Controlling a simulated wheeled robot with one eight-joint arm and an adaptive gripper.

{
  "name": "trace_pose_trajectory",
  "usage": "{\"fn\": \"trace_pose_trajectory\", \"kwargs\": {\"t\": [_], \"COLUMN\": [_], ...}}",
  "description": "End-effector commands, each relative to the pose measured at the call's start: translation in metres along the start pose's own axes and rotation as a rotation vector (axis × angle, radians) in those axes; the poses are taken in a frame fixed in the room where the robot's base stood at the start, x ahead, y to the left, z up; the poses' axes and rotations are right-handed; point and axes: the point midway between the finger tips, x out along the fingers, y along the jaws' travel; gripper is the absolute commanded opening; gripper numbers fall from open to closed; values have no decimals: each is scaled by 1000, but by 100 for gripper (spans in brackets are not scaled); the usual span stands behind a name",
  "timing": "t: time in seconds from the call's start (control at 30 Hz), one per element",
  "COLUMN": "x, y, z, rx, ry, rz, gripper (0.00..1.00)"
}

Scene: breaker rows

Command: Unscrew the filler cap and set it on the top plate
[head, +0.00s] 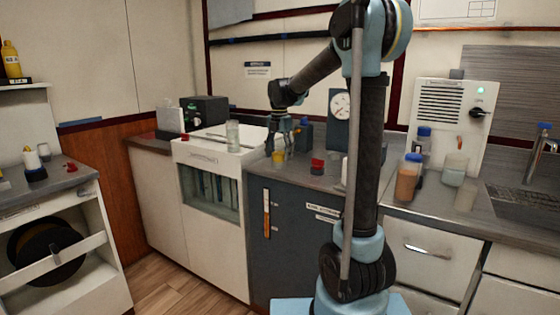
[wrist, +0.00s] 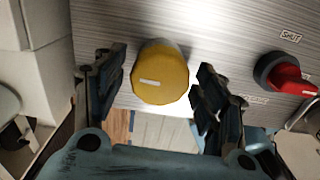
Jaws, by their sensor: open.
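The yellow filler cap (wrist: 160,76) is round with faceted edges and a pale mark on its face. It sits on the brushed-metal top plate (wrist: 225,25) in the wrist view. My gripper (wrist: 158,88) is open, with one dark finger on each side of the cap and a visible gap on both sides. In the head view the yellow cap (head: 279,158) shows just below my gripper (head: 283,142), over the dark grey cabinet. The cap's lower part and any threads are hidden.
A red-handled valve (wrist: 286,73) stands right of the cap, by a "SHUT" label; it also shows in the head view (head: 317,165). Bare plate separates them. Behind stands a dial gauge (head: 340,106). A white unit with a clear beaker (head: 232,135) stands left.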

Motion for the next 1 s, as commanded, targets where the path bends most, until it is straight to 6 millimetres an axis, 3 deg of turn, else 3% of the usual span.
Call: {"fn": "trace_pose_trajectory", "kwargs": {"t": [1.0], "x": [0], "y": [0], "z": [0], "rx": [996], "ry": [0], "rz": [0], "gripper": [65]}}
